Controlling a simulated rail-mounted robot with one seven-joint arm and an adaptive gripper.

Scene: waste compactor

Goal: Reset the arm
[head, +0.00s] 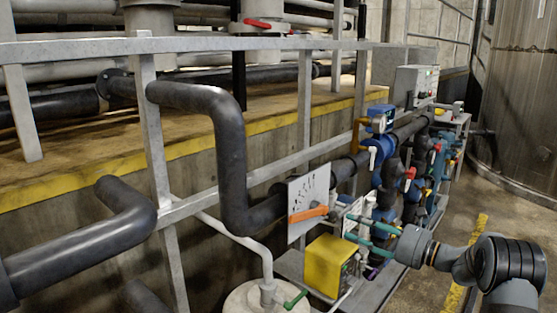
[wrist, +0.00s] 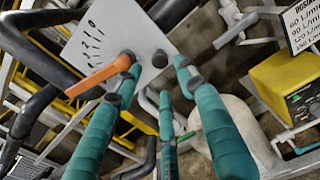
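My gripper (head: 347,226) is at the right of the middle in the head view, with its teal fingers pointing left toward a white plate (head: 322,184). In the wrist view my gripper (wrist: 160,72) has its fingers spread apart with nothing held between them. An orange lever (head: 308,214) lies across the plate. In the wrist view the orange lever (wrist: 98,77) ends beside the left fingertip. I cannot tell whether they touch. Black marks show on the plate (wrist: 112,40) in the wrist view.
A yellow box (head: 325,265) sits just below the fingers, next to a white tank (head: 262,298). Thick dark pipes (head: 232,150) and a grey railing (head: 150,120) stand at left. Blue valves and a pump assembly (head: 385,165) stand behind. Open floor (head: 410,290) lies at lower right.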

